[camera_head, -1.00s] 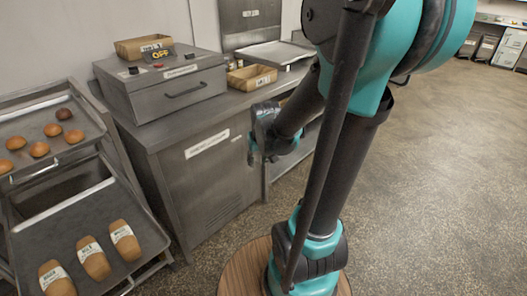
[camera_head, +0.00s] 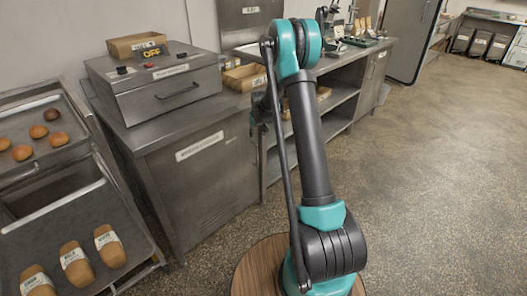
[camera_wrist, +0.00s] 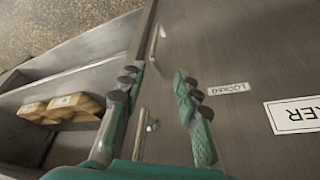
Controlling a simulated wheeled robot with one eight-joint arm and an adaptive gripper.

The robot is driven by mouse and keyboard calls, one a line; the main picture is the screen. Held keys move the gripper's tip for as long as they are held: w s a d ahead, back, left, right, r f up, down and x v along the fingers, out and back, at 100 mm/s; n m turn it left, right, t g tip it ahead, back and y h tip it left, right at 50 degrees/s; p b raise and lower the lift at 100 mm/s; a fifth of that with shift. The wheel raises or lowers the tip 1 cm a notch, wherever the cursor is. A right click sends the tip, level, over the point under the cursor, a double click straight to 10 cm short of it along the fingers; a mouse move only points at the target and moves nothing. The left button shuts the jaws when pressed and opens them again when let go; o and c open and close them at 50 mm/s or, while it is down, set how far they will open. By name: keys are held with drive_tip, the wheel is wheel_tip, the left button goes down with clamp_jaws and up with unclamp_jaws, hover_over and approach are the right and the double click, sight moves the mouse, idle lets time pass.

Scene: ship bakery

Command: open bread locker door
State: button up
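The bread locker is the grey metal cabinet (camera_head: 205,190) under the counter; its front carries a white label (camera_head: 200,146). In the wrist view the locker door (camera_wrist: 245,50) fills the right side, with a small "LOCKED" tag (camera_wrist: 228,88) and a larger label ending in "KER" (camera_wrist: 297,115). A thin metal handle piece (camera_wrist: 157,42) lies beyond my fingertips, and another metal piece (camera_wrist: 141,132) shows between the fingers. My gripper (camera_wrist: 157,82) is open, its fingers apart before the door's edge. In the head view my arm mostly hides it. The door looks shut.
A bread rack (camera_head: 85,215) with rolls and packed loaves stands left. A grey appliance (camera_head: 150,80) and a box (camera_head: 250,77) sit on the counter. Open shelves (camera_head: 340,105) adjoin the locker, with packages (camera_wrist: 65,107) inside. The floor at right is clear.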

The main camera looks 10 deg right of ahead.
drive_tip(key=x, duration=0.7)
drive_tip(key=w+x, duration=0.1)
drive_tip(key=x, duration=1.2)
drive_tip(key=shift+w+d, duration=0.35)
drive_tip(key=shift+d, duration=0.05)
clamp_jaws()
